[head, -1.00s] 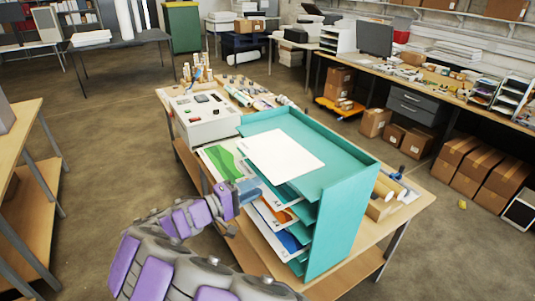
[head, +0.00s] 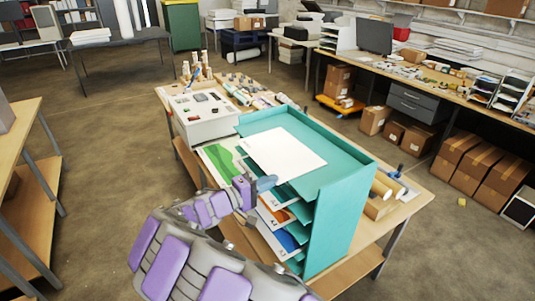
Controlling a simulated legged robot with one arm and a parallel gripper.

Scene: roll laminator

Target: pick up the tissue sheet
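A white sheet (head: 285,152) lies flat on the top shelf of the teal paper rack (head: 335,215); it looks like the tissue sheet, though I cannot tell its material. Its front edge sticks out a little past the shelf. Lower shelves hold sheets with orange and blue prints (head: 284,240).
The rack stands on a wooden table (head: 398,212). A white laminator (head: 203,115) and a green-printed sheet (head: 222,160) are to its left. Another wooden table (head: 25,200) stands at the left, with open floor between.

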